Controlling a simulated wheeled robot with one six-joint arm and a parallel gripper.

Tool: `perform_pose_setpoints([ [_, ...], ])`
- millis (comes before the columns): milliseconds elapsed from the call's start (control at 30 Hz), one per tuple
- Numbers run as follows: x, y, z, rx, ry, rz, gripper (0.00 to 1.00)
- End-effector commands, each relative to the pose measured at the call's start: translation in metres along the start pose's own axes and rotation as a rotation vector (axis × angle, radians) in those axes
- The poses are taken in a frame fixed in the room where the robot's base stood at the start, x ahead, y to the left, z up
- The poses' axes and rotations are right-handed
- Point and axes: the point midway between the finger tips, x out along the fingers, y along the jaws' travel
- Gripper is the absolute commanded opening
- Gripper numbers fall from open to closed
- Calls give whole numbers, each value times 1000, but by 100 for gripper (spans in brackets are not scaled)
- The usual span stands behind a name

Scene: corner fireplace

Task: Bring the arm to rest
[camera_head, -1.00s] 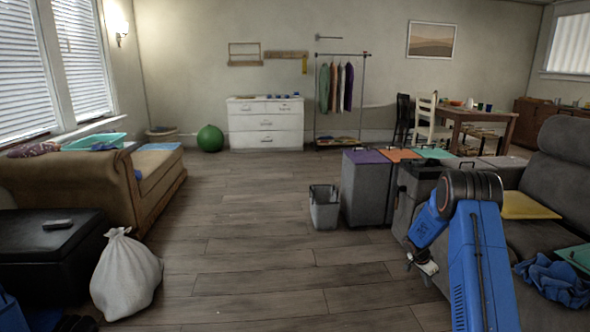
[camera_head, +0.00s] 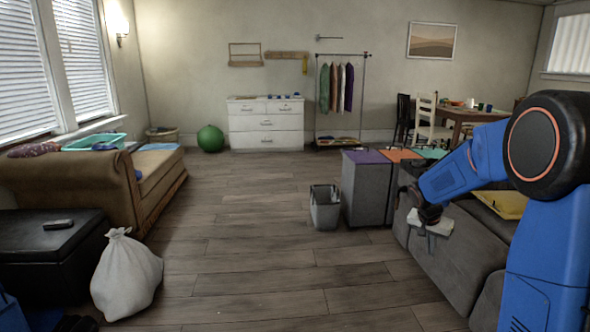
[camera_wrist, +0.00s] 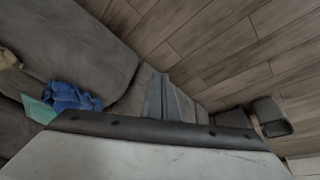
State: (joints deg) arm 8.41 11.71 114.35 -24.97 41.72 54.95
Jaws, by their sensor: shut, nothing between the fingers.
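My blue arm fills the right side of the head view, with its large black joint highest and the forearm sloping down to the left. My gripper (camera_head: 430,224) hangs at the forearm's end, in front of the grey sofa (camera_head: 455,250). It looks pale and small there, and it is shut and empty. The same sofa shows at the left of the wrist view (camera_wrist: 75,45), with a crumpled blue cloth (camera_wrist: 72,97) on it. My arm hides much of the sofa in the head view.
Grey bins with coloured lids (camera_head: 368,185) stand beyond my gripper, with a small open bin (camera_head: 325,207) beside them. A white sack (camera_head: 126,275) and a black ottoman (camera_head: 50,250) are at the left. The wooden floor (camera_head: 250,250) between is clear.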

Motion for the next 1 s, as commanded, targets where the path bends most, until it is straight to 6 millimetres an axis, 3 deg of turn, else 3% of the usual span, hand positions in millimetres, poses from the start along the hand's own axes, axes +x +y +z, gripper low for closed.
perform_pose_setpoints([
  [33,-17,6,9,-18,2,-11,0],
  [200,-62,25,38,-91,1,-43,0],
  [500,-128,61,98,-223,2,-106,0],
  [700,-162,86,142,-316,6,-152,0],
  [1000,-199,126,212,-460,18,-227,0],
])
